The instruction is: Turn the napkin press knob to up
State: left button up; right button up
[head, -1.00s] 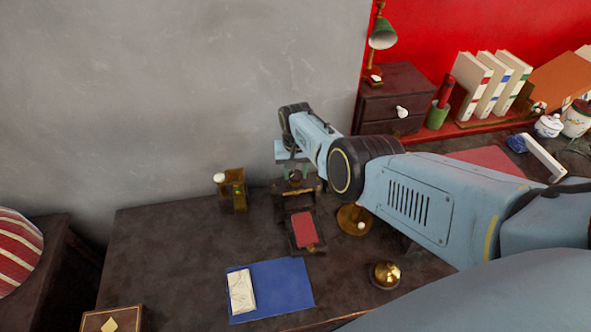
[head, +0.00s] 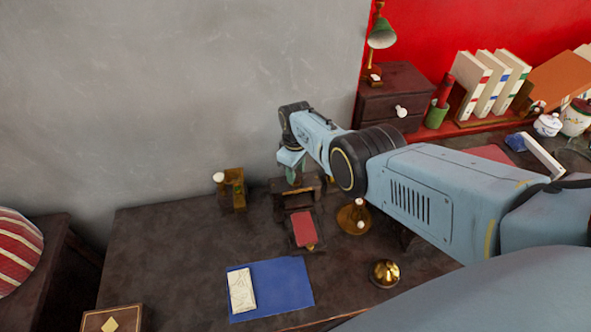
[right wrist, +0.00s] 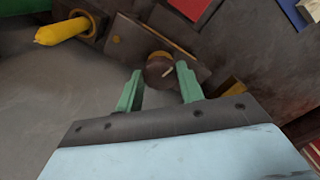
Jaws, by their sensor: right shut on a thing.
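The napkin press (head: 313,187) is a dark wooden fixture at the back of the desk, with a red pad (head: 303,228) in front. Its round brown knob (right wrist: 157,69) shows in the right wrist view, with a short pale mark on its face. My right gripper (head: 292,176) is over the press in the head view. In the right wrist view its green fingers (right wrist: 160,87) are on either side of the knob, shut on it. In the head view the gripper hides the knob. My left gripper is not in view.
A small brass-brown box (head: 233,190) with a white ball stands left of the press. A round brass base (head: 354,217) with a white tip and a gold bell (head: 384,273) are to the right. A blue mat (head: 275,287) lies in front. The desk's left part is clear.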

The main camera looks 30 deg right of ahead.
aim_at(296, 173)
jog(key=shift+n, duration=1)
jog(key=o, duration=1)
jog(key=shift+r+p, duration=0.55)
jog(key=shift+r, duration=0.05)
notch_tip(296, 173, up, 12)
jog(key=p, duration=0.7)
